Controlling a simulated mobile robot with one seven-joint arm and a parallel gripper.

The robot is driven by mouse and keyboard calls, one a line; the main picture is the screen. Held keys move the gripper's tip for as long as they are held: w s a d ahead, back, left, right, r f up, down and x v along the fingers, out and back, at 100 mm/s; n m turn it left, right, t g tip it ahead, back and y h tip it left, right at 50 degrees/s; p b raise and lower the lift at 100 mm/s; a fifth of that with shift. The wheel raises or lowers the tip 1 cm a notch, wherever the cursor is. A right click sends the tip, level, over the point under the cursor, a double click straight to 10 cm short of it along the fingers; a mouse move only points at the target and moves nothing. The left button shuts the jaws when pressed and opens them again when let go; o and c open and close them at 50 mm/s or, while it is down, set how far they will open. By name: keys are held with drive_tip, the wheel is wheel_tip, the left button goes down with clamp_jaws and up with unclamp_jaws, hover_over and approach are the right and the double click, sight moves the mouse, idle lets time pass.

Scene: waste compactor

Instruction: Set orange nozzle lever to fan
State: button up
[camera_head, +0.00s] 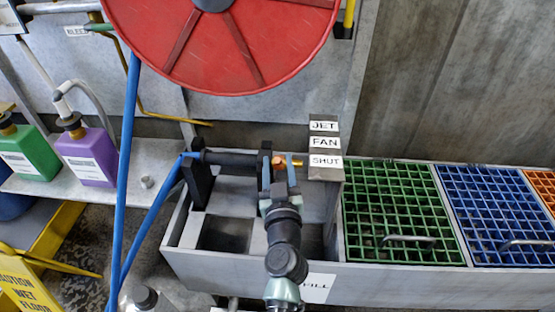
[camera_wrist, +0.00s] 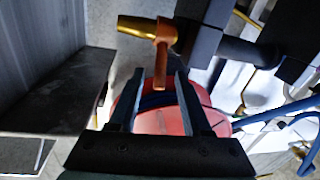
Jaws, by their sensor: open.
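The orange lever (camera_head: 278,160) sits on the spray nozzle behind its brass tip (camera_head: 295,163). In the wrist view the lever (camera_wrist: 162,58) runs down from the brass tip (camera_wrist: 138,27), and its free end lies between my fingertips. My gripper (camera_head: 279,172) is open, with one finger on each side of the lever; the fingers also show in the wrist view (camera_wrist: 159,82). Gaps show on both sides, so it is not clamped. The sign labels JET (camera_head: 324,126), FAN (camera_head: 325,142) and SHUT (camera_head: 325,160) are stacked right of the nozzle. The lever's exact setting is hard to tell.
A dark holder post (camera_head: 198,185) and black nozzle body (camera_head: 231,160) stand left of my gripper. A blue hose (camera_head: 150,222) and red reel (camera_head: 215,45) are left and above. Green (camera_head: 400,215) and blue (camera_head: 497,215) grates lie right. A metal trough edge (camera_head: 420,283) runs in front.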

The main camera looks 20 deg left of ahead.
drive_tip(key=shift+x, duration=0.85)
clamp_jaws()
idle(0.9)
